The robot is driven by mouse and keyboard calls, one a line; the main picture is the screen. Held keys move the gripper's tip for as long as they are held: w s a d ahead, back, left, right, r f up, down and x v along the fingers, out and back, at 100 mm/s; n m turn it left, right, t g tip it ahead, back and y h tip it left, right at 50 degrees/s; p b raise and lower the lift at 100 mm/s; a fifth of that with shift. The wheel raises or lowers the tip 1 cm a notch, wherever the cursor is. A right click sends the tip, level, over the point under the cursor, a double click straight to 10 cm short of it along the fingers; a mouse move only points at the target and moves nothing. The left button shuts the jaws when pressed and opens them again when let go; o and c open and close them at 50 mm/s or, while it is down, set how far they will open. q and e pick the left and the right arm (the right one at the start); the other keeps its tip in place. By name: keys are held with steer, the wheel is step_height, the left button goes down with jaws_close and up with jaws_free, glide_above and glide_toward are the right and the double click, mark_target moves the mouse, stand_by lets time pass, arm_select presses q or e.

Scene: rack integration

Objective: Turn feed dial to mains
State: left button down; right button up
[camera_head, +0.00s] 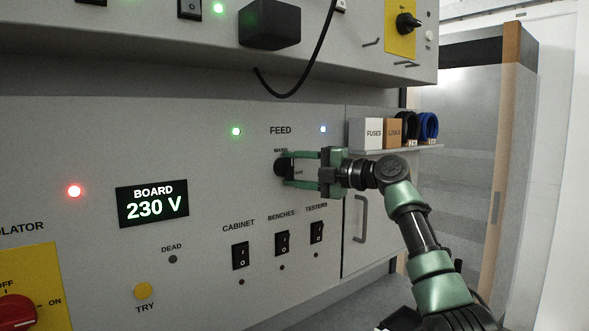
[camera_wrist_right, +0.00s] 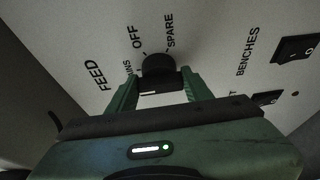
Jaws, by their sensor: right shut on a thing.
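The feed dial (camera_head: 283,168) is a black knob on the grey panel under the word FEED, with a MAINS label just above it. My right gripper (camera_head: 290,168) reaches in from the right with its green fingers on either side of the dial. In the right wrist view the dial (camera_wrist_right: 158,70) sits between the fingertips (camera_wrist_right: 160,84), with labels FEED, OFF, SPARE and a partly hidden MAINS around it. The gripper is shut on the dial. I cannot tell clearly which label the dial points to. My left gripper is not in view.
Below the dial are the switches CABINET (camera_head: 240,256), BENCHES (camera_head: 282,243) and TESTERS (camera_head: 317,232). A display (camera_head: 152,204) reads BOARD 230 V. A black cable (camera_head: 300,85) hangs above. A shelf (camera_head: 400,149) with boxes and coils is right of the dial.

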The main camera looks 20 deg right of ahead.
steer(key=o, duration=1.4)
steer(key=shift+c, duration=0.2)
steer(key=b+v, duration=0.3)
steer(key=v, duration=0.4)
steer(key=shift+s+d, duration=0.25)
steer(key=shift+d, duration=0.05)
